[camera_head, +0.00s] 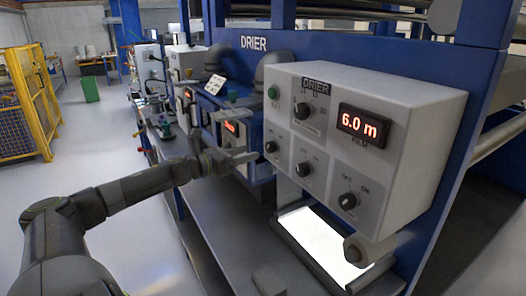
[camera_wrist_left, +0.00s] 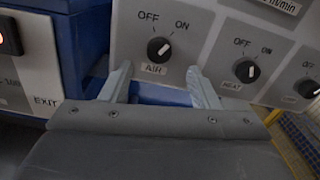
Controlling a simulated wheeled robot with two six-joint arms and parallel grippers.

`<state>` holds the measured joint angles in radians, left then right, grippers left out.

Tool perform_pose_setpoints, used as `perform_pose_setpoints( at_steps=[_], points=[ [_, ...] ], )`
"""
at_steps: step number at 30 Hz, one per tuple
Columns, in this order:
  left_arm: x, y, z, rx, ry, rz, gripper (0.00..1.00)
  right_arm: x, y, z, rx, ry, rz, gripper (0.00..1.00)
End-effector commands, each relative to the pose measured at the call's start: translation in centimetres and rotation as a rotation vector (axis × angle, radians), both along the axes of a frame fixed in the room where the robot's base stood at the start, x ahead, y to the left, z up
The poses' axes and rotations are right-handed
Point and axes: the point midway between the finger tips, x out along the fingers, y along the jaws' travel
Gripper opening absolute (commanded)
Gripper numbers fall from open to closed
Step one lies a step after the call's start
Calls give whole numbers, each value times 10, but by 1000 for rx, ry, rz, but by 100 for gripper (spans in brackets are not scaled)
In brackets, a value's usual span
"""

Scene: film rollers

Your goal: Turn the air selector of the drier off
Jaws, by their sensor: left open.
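The drier's white control box (camera_head: 410,105) fills the right of the head view. The air selector (camera_wrist_left: 159,49) is a round black knob labelled AIR in the wrist view, with OFF at its upper left and ON at its upper right. Its white mark points up and right, toward ON. In the head view the air selector (camera_head: 271,147) is the leftmost knob of the lower row. My left gripper (camera_head: 248,157) is open and empty in front of it. In the wrist view the fingers of my left gripper (camera_wrist_left: 159,70) stand apart below the knob, one on each side, not gripping it.
The heat selector (camera_wrist_left: 247,71) sits close to the right finger, with a third knob (camera_wrist_left: 308,88) beyond it. A lit white panel (camera_head: 322,245) is below.

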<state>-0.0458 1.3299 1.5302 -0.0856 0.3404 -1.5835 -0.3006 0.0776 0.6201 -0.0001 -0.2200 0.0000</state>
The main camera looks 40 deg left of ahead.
Motion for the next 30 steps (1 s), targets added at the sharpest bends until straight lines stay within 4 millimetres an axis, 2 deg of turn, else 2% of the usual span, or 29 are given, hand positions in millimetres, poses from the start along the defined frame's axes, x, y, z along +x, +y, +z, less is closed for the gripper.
perform_pose_setpoints(
  at_steps=[4, 30],
  points=[
    [9, -2, 0, -1, -4, 5, 55, 0, -1, -3, -2, 0, 1, 36],
    [62, -17, 2, 0, -1, 3, 55, 0, -3, 33, -4, -1, 2, 36]
  ],
)
